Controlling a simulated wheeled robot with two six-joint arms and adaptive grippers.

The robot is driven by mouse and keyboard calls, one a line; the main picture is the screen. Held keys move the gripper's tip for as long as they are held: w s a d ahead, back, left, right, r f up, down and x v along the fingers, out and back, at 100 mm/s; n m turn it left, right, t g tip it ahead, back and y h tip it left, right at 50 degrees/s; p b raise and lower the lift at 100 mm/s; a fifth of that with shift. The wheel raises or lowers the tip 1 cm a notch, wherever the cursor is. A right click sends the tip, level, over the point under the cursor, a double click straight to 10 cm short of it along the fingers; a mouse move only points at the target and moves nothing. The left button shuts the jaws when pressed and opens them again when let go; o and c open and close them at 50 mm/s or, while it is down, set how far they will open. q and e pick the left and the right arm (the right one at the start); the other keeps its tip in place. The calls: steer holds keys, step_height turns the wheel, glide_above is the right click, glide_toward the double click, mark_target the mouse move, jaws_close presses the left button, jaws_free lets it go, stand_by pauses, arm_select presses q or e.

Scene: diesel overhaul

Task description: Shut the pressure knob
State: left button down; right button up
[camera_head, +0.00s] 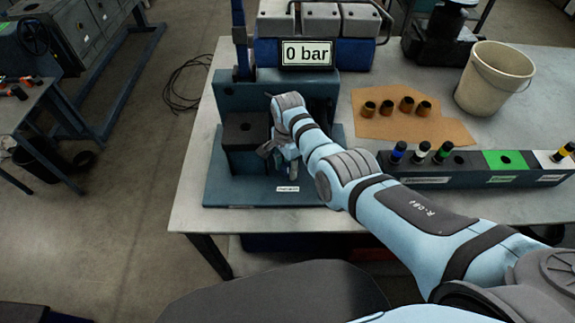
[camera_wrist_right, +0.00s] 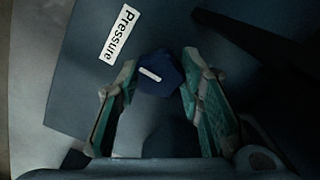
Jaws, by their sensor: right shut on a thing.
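The pressure knob (camera_wrist_right: 160,73) is a dark blue, many-sided knob with a white line mark, seen in the right wrist view. The white mark slants slightly down to the right. My right gripper (camera_wrist_right: 158,85) is shut on the knob, with one finger on each side. In the head view my right gripper (camera_head: 274,155) is down at the blue test stand (camera_head: 226,190), and the wrist hides most of it and the knob. A label reading "Pressure" (camera_wrist_right: 119,33) lies beside the knob. The display (camera_head: 306,54) above the stand reads 0 bar. My left gripper is not in view.
Right of the stand, a brown mat (camera_head: 440,128) holds several brass-coloured parts. A dark rack (camera_head: 400,170) holds several coloured-band pieces. A beige bucket (camera_head: 494,78) stands at the back right. A dark block (camera_head: 245,135) rises left of my right gripper.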

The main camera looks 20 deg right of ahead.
mark_target(288, 166)
steer(key=shift+w+r, duration=0.15)
steer(key=shift+w, duration=0.05)
steer(key=o, duration=1.1)
steer(key=shift+o, duration=0.3)
steer(key=shift+s+r, duration=0.1)
steer(key=shift+f, duration=0.2)
step_height(288, 166, up, 12)
